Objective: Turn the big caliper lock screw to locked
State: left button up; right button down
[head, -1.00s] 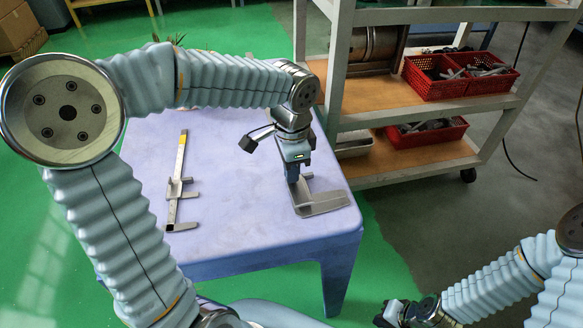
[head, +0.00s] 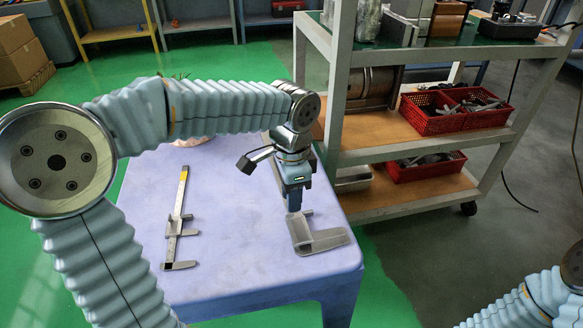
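The big caliper (head: 322,240) is the wide grey metal one lying near the right front of the blue-purple table (head: 235,245). Its broad jaws show. The part of it behind my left gripper and wrist is hidden, and I cannot make out the lock screw or its setting. My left gripper (head: 294,207) points down just at the hidden end of the visible jaws. I cannot tell whether it touches the caliper or how far apart its fingers are. A slimmer caliper (head: 177,222) with a yellow end lies at the left of the table. My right gripper is out of view.
A cart (head: 400,205) stands close to the table's right side, with red baskets (head: 455,110) of metal parts on its shelves. The table middle between the two calipers is clear. Cardboard boxes (head: 20,50) stand at the back left.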

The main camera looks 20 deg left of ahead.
pick_arm(q)
notch_tip(320, 180, up, 10)
jog(key=shift+f+p, duration=0.25)
jog(key=shift+p, duration=0.2)
jog(key=shift+s, duration=0.1)
